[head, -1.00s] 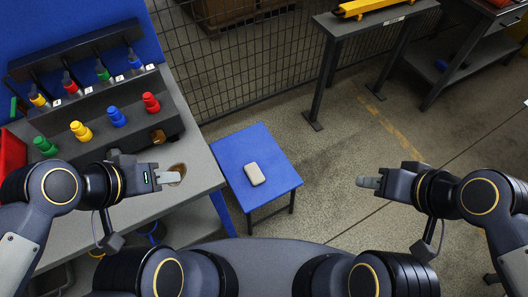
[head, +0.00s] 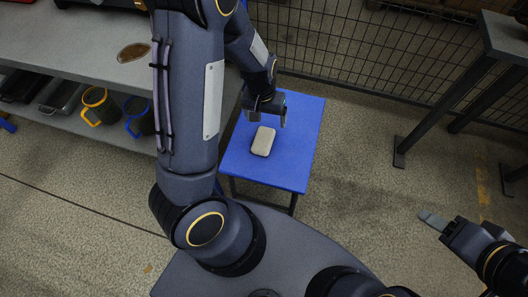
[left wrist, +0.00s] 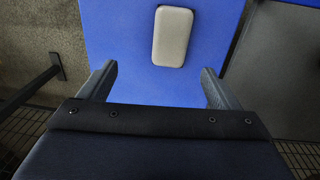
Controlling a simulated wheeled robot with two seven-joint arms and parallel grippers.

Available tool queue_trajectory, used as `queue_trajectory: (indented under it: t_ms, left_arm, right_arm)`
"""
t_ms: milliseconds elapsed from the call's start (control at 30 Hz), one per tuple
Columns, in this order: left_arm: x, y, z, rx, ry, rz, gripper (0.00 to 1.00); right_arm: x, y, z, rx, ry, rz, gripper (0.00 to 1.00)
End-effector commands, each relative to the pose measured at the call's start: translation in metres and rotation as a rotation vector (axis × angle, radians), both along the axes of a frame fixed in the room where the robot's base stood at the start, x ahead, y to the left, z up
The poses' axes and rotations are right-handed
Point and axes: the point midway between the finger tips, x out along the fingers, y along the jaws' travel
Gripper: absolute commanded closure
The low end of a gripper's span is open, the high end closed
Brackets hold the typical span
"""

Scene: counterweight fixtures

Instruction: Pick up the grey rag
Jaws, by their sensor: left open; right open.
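The grey rag (head: 263,141), a folded beige-grey pad with rounded corners, lies on the small blue table (head: 295,160). In the left wrist view the rag (left wrist: 173,36) lies beyond the two fingertips, centred between them and apart from both. My left gripper (head: 268,114) is over the table just behind the rag, and its open fingers also show in the left wrist view (left wrist: 160,84). Nothing is between them but the blue table top. My right gripper (head: 432,220) is at the right, over the floor, far from the rag and empty.
A wire mesh fence (head: 350,55) runs behind the blue table. A dark metal stand (head: 480,80) is at the right.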

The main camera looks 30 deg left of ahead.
Motion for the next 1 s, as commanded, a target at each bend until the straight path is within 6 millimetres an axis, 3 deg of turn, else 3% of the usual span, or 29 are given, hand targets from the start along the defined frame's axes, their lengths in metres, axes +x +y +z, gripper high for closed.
queue_trajectory:
  t_ms: [33,133,567,800,1000]
  left_arm:
    - [0.002,0.002,-0.028,0.029,0.014,-0.010,0.15]
    - [0.005,0.006,-0.047,0.063,0.025,-0.018,0.15]
    - [0.004,0.008,-0.091,0.077,0.031,-0.021,0.15]
    - [0.001,0.008,-0.126,0.077,0.031,-0.021,0.15]
    - [0.001,0.008,-0.128,0.075,0.029,-0.022,0.15]
  right_arm:
    - [0.000,0.000,-0.017,0.000,0.000,0.000,0.45]
    - [0.000,0.000,-0.023,0.000,-0.001,0.000,0.45]
    - [0.000,0.000,-0.038,0.000,-0.001,0.000,0.45]
    - [0.000,0.000,-0.052,0.000,0.000,0.000,0.45]
    - [0.000,0.000,-0.051,0.000,0.000,0.000,0.45]
